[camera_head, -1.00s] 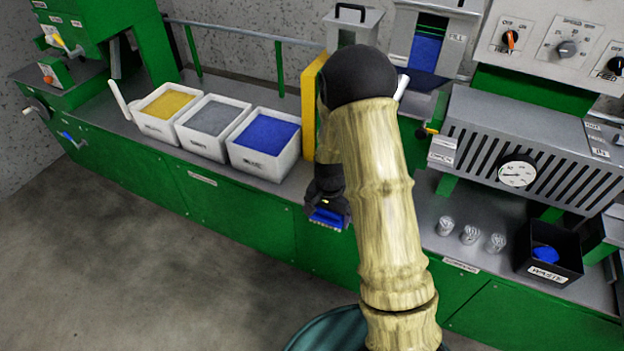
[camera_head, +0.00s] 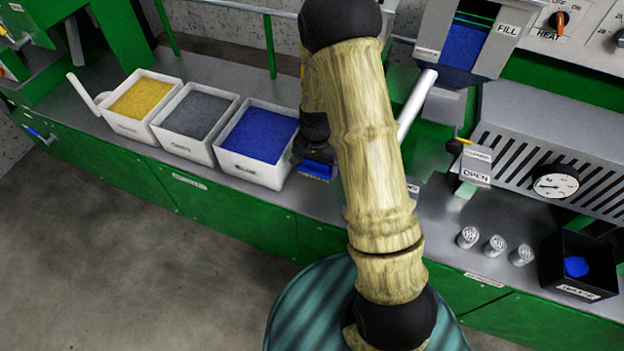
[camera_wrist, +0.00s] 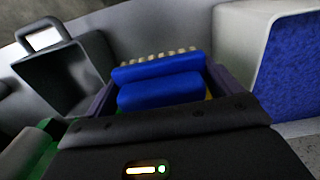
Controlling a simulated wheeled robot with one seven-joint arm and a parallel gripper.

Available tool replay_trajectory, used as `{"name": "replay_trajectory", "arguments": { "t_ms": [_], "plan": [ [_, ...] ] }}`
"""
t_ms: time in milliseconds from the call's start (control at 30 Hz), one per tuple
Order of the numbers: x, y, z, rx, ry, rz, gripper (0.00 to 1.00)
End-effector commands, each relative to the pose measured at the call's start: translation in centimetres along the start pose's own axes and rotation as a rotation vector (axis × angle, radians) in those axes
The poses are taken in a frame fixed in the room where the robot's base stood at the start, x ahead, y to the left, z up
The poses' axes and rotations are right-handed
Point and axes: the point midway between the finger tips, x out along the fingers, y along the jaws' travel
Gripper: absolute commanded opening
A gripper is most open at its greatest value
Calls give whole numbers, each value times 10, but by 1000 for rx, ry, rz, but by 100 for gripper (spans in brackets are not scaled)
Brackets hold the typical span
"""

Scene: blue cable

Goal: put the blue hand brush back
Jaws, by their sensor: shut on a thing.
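The blue hand brush (camera_wrist: 158,82) is held between the fingers of my gripper (camera_wrist: 160,100) in the wrist view, with its pale bristle tufts along the far edge. In the head view the blue brush (camera_head: 316,168) shows below my dark gripper (camera_head: 314,150), just right of the bin of blue granules (camera_head: 258,135). My arm covers part of the bench behind it. I cannot tell whether the brush touches the bench top.
Bins of yellow (camera_head: 150,98) and grey granules (camera_head: 195,115) stand left of the blue one. A white handle (camera_head: 416,105) sticks up near my arm.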

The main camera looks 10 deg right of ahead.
Motion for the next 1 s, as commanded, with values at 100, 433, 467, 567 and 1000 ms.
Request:
{"name": "replay_trajectory", "arguments": {
  "t_ms": [100,433,467,567,1000],
  "plan": [
    [0,1,0,1,0,0,66],
    [8,1,0,2,-1,1,66],
    [11,1,0,2,-2,2,66],
    [29,2,0,4,-4,3,66],
    [63,-3,2,-9,0,0,66]
  ]
}}
